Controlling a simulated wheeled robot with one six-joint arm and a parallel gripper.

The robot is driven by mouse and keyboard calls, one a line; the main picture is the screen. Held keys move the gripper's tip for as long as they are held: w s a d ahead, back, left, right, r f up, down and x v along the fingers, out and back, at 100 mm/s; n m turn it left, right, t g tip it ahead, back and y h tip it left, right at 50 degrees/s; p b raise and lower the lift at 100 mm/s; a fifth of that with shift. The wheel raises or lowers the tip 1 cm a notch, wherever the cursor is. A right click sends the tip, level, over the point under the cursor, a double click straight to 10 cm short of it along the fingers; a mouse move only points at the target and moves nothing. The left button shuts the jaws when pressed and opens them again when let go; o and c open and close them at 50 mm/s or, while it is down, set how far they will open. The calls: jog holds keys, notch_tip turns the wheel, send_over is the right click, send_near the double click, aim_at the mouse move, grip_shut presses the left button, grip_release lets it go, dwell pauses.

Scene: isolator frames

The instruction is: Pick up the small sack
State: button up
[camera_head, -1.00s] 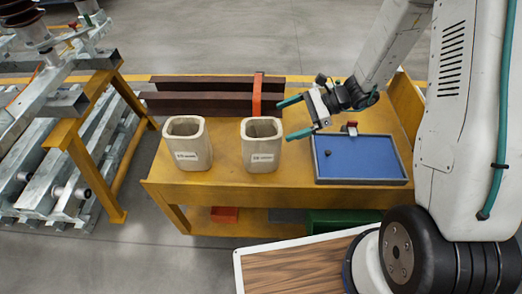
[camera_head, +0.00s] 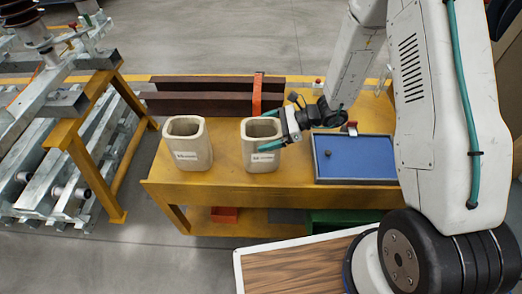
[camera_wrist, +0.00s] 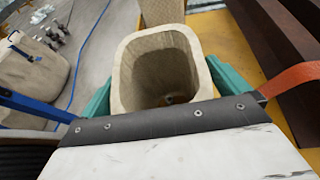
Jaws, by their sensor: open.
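Two beige open-topped sacks with white labels stand upright side by side on the yellow cart. One is the left sack (camera_head: 187,152), the other the right sack (camera_head: 254,160); they look alike in size, and the labels are too small to read. My gripper (camera_head: 267,129) is open at the right sack, its teal fingers near the rim. In the wrist view that sack (camera_wrist: 126,75) stands between the fingers, one on each side; I cannot tell whether they touch it. The left sack's wall (camera_wrist: 162,12) shows beyond it.
The yellow cart (camera_head: 230,190) holds a blue-lined tray (camera_head: 365,158) at right and dark beams (camera_head: 200,103) with an orange strap (camera_head: 257,95) behind. A yellow rack (camera_head: 90,150) stands left. A large beige bag (camera_wrist: 35,80) shows at left in the wrist view.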

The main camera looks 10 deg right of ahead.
jog(key=c, duration=1.1)
jog(key=shift+r, duration=0.1)
